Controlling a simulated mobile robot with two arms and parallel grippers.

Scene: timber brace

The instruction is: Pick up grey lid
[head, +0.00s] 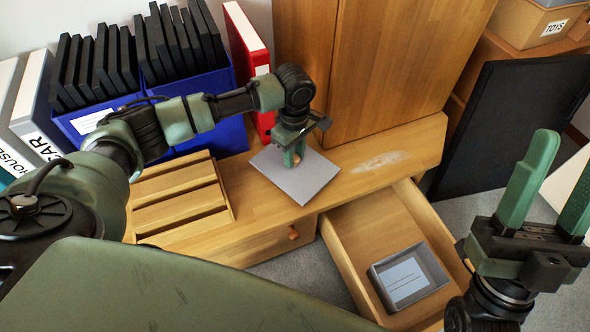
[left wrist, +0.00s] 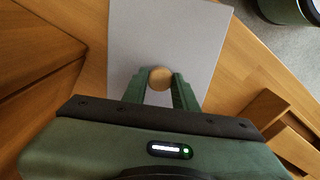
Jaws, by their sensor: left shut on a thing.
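The grey lid (head: 316,178) is a flat grey plate on the wooden cabinet top, at its front edge; in the left wrist view the lid (left wrist: 190,30) has a round wooden knob (left wrist: 160,78) in its middle. My left gripper (head: 292,160) points down over the lid, and in the left wrist view its fingers (left wrist: 160,88) are shut on the knob from both sides. I cannot tell whether the lid touches the cabinet top. My right gripper (head: 550,190) is open and empty at the right, fingers up, away from the lid.
An open drawer (head: 345,235) below holds a grey box (head: 436,264) with a white label inside. A slatted wooden rack (head: 180,197) stands left of the lid. A tall wooden cabinet (head: 385,60), a red binder (head: 247,40) and blue file boxes (head: 215,95) stand behind.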

